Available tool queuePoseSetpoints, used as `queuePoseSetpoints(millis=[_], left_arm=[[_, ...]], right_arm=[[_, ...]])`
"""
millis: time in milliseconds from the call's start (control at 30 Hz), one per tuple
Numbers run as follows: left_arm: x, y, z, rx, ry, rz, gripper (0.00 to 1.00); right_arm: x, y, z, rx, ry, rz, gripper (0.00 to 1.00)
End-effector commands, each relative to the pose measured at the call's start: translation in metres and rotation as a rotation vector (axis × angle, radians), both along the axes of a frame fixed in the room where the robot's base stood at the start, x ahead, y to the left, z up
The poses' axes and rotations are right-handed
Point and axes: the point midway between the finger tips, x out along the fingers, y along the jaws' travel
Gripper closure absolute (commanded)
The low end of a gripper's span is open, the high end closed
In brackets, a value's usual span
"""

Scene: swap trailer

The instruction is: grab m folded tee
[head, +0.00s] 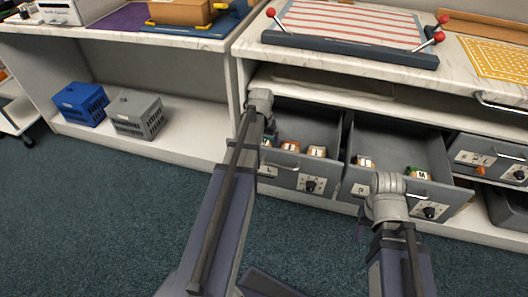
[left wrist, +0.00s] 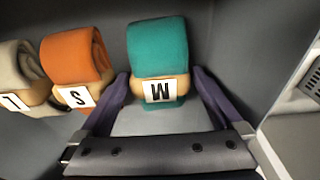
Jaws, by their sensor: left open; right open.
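A teal folded tee (left wrist: 158,48) with an M label on its tan band (left wrist: 160,91) sits in a grey drawer, in the left wrist view. My left gripper (left wrist: 160,76) is open, with one finger on each side of the tee's lower part; I cannot tell whether they touch it. In the head view my left arm reaches down into the left open drawer (head: 285,167), and its fingers are mostly hidden. My right gripper (head: 362,224) is open, low in front of the right open drawer (head: 400,145), partly hidden by its wrist.
An orange roll (left wrist: 76,55) labelled S and a beige roll (left wrist: 18,68) lie left of the teal tee in the wrist view. The drawer wall is close on the right. Blue (head: 82,104) and grey (head: 137,115) crates stand on the left shelf. The carpet is clear.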

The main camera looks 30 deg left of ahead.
Motion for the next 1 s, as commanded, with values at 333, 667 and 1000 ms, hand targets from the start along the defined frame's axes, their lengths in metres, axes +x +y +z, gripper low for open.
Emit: queuePoseSetpoints(millis=[333,667,1000], left_arm=[[0.0000,-0.0001,0.0012,0.000,0.000,0.000,0.19],[-0.0001,0.0000,0.0012,0.000,0.000,0.000,0.56],[-0.0001,0.0000,0.0012,0.000,0.000,0.000,0.84]], right_arm=[[0.0000,0.0000,0.0012,0.000,0.000,0.000,0.50],[0.0000,0.0000,0.0012,0.000,0.000,0.000,0.50],[0.0000,0.0000,0.0012,0.000,0.000,0.000,0.50]])
